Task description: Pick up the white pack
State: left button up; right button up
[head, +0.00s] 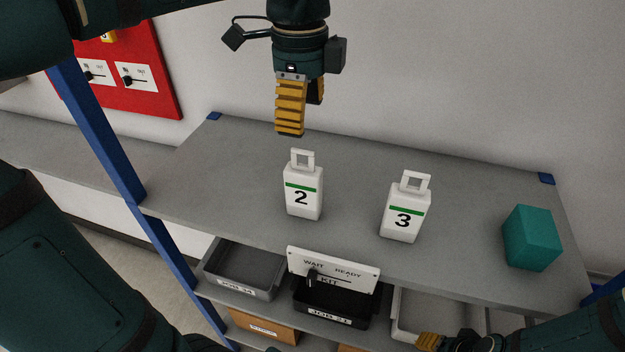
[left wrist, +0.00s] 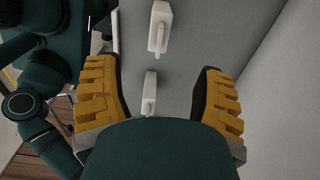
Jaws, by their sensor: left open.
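Two white packs with loop handles stand upright on the grey shelf top. The pack marked 2 (head: 303,197) is near the middle, and the pack marked 3 (head: 404,215) is to its right; each has a green stripe. My left gripper (head: 298,118) points down above and behind pack 2, open and empty, touching nothing. In the left wrist view, one white pack (left wrist: 149,95) shows between the open fingers and another (left wrist: 158,30) farther up; no digits show there. My right gripper (head: 432,342) is partly in view at the bottom right, mostly cut off.
A teal box (head: 531,238) stands at the shelf's right end. A WAIT/READY sign (head: 333,270) is at the shelf's front edge. Below are a grey bin (head: 243,268) and a black bin (head: 330,302). A blue post (head: 100,140) rises at the left; the shelf's left part is clear.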

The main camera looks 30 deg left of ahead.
pick_arm(q)
jog(key=b, duration=0.1)
send_over(303, 169)
notch_tip(303, 169, down, 6)
jog(key=shift+s+f, duration=0.15)
jog(key=shift+f, duration=0.05)
jog(key=shift+f+b, duration=0.45)
jog(key=shift+f, duration=2.7)
grip_shut()
